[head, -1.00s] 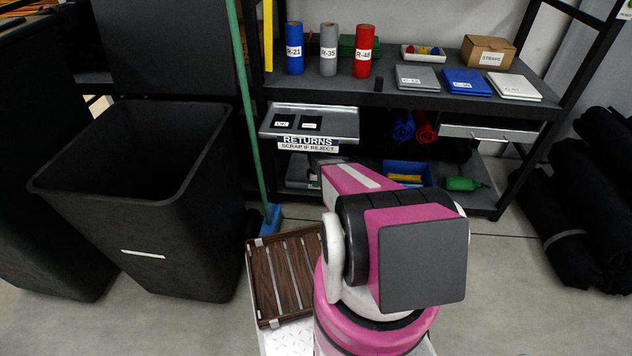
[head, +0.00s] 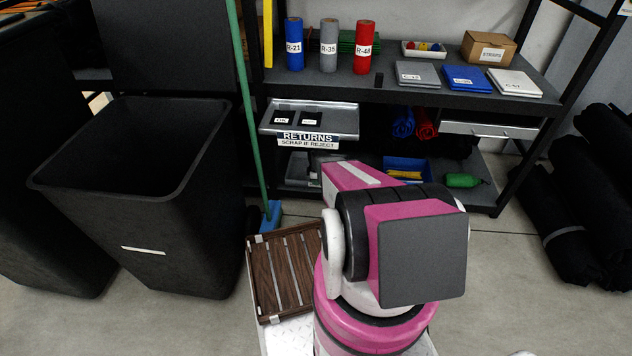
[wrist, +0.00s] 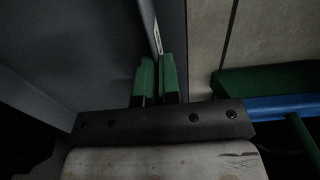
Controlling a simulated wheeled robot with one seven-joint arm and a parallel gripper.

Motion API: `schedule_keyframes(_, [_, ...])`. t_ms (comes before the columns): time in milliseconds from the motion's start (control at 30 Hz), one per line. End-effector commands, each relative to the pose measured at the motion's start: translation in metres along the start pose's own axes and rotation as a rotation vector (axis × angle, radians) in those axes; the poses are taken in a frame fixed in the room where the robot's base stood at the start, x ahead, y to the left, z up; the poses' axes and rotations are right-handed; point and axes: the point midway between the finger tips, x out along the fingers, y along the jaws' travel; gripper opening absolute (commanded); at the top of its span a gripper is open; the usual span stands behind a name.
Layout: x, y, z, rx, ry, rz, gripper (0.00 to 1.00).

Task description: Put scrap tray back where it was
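A grey open tray (head: 298,168) sits on the lower shelf under the RETURNS sign, partly behind my arm; I take it for the scrap tray. In the wrist view my gripper (wrist: 156,80) has its two green fingertips close together, with a thin upright wall edge (wrist: 153,30) running in between them. It looks like the tray's wall, though the dim picture hides most of the tray. In the head view my arm covers my gripper.
A returns tray (head: 342,115) with two black cards hangs above the lower shelf. A green-handled broom (head: 270,216) stands at the left; its blue head (wrist: 285,106) is close beside my gripper. A large black bin (head: 150,220) stands left.

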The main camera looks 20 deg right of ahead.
Motion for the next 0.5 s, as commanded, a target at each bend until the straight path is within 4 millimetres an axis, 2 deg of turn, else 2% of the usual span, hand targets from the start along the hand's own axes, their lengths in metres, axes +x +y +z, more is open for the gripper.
schedule_keyframes(133, [0.0022, 0.0004, 0.0000, 0.000, 0.000, 0.002, 0.00])
schedule_keyframes(233, [0.0018, 0.0002, 0.0000, 0.000, 0.000, 0.002, 0.33])
schedule_keyframes(500, [0.0024, -0.0001, 0.0000, 0.000, 0.000, -0.001, 0.34])
